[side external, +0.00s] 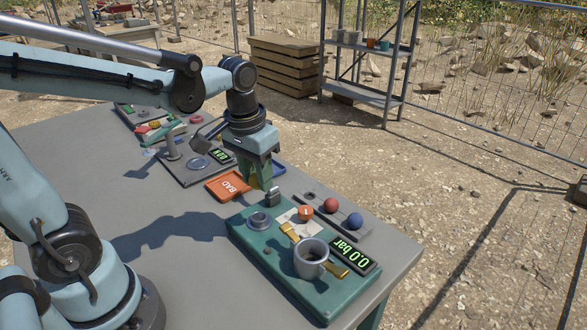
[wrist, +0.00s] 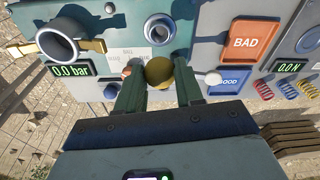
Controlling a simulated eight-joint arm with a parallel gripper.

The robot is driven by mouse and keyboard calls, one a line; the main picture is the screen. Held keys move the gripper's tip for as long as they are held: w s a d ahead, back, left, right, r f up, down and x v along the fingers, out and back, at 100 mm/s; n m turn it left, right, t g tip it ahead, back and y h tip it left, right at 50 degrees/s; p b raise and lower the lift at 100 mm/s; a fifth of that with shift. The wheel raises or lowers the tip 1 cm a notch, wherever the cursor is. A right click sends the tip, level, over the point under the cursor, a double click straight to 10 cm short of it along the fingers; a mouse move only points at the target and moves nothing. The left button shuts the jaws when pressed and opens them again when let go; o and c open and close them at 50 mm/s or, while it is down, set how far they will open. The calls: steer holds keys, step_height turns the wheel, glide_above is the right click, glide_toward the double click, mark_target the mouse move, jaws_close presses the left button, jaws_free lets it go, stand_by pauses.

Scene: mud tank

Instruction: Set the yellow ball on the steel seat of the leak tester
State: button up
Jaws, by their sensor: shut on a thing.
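My gripper (side external: 262,182) is shut on the yellow ball (wrist: 158,71), which sits between the two green fingertips in the wrist view (wrist: 158,90). In the side view the fingers mostly hide the ball. The leak tester (side external: 290,282) is a green box with a 0.0 bar display and a grey cup. Its steel seat (side external: 259,221) is a round ring near the tester's left end, and nothing shows on it. The seat also shows in the wrist view (wrist: 157,29), beyond the ball. The ball is held above the table, apart from the seat.
A grey cup (side external: 311,257) and brass bars (side external: 334,269) stand on the tester, with an orange knob (side external: 305,212). A grey rack holds a red ball (side external: 331,205) and a blue ball (side external: 355,220). An orange BAD tray (side external: 228,186) lies near my gripper.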

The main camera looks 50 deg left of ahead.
steer(key=shift+s+a+f, duration=0.1)
steer(key=shift+s+f, duration=0.1)
steer(key=shift+f, duration=2.5)
steer(key=shift+f, duration=1.3)
steer(key=o, duration=1.5)
steer(key=shift+r, duration=3.8)
